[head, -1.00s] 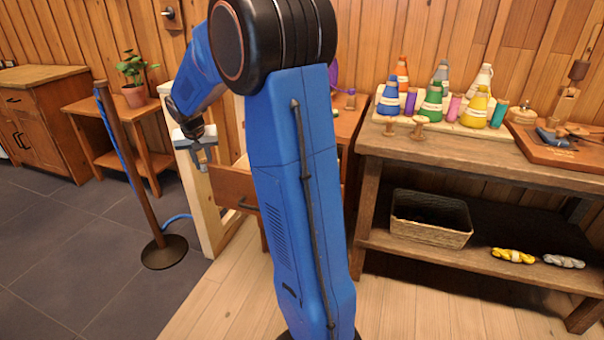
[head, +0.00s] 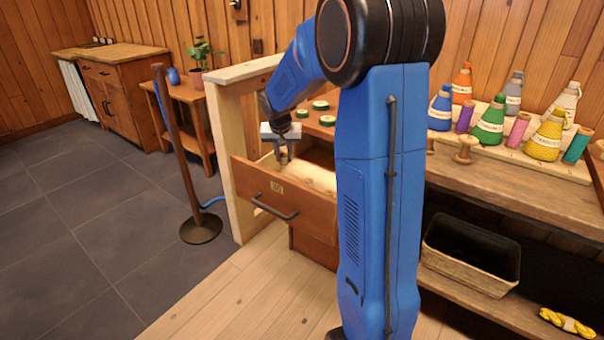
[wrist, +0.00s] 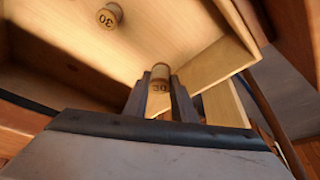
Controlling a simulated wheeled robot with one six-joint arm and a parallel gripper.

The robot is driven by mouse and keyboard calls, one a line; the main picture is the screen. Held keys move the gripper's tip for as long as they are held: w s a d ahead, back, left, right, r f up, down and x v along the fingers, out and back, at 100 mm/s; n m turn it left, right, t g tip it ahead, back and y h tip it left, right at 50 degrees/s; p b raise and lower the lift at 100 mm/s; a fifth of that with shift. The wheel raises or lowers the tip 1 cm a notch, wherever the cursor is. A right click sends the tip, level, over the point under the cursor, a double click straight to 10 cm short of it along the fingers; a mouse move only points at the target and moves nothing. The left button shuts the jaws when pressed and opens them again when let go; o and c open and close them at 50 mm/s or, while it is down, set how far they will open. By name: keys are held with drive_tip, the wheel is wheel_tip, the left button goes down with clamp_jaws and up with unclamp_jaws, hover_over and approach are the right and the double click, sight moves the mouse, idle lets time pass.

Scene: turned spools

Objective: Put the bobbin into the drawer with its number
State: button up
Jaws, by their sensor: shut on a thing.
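My gripper (head: 284,158) is shut on a small pale wooden bobbin (wrist: 160,74) marked 30, which sits between the fingertips in the wrist view. The gripper is over the open drawer (head: 283,205), pointing down. The drawer front carries a small yellow label that seems to read 30. A second bobbin (wrist: 110,15), also marked 30, lies on the drawer floor, apart from the held one. I cannot tell how high the held bobbin is above the drawer floor.
The drawer's side wall (wrist: 228,30) is close to the gripper. A pale wooden post frame (head: 222,165) stands left of the drawer, and a dark rope post (head: 180,160) beyond it. A workbench with thread cones (head: 488,125) is at right, a basket (head: 470,255) below.

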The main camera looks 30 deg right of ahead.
drive_tip(key=shift+f, duration=3.45)
drive_tip(key=shift+f, duration=0.15)
drive_tip(key=o, duration=1)
drive_tip(key=v, duration=1.2)
